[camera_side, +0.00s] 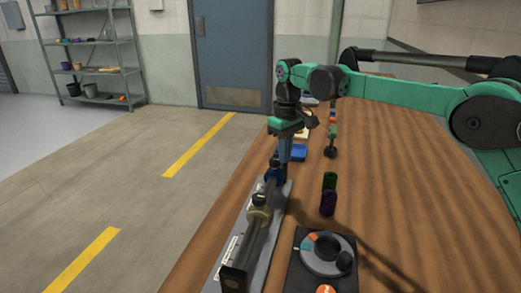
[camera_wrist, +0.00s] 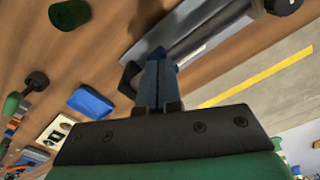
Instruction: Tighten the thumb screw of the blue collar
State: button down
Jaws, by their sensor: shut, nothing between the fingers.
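The blue collar (camera_side: 275,178) sits on the dark roller shaft toward its far end, with a dark knob, likely its thumb screw (camera_side: 274,163), on top. My gripper (camera_side: 282,168) points down right at the collar, its narrow fingers shut together with nothing visible between them. In the wrist view my fingertips (camera_wrist: 156,54) overlap a bit of blue, likely the collar (camera_wrist: 160,52). The fingers hide most of it there, and I cannot tell whether they touch the screw.
The shaft rests over a grey plate (camera_side: 271,235) along the table's left edge. A dial on a black base (camera_side: 300,275) stands at the front. The right tabletop is clear.

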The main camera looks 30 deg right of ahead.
jog(key=shift+r, duration=2.05)
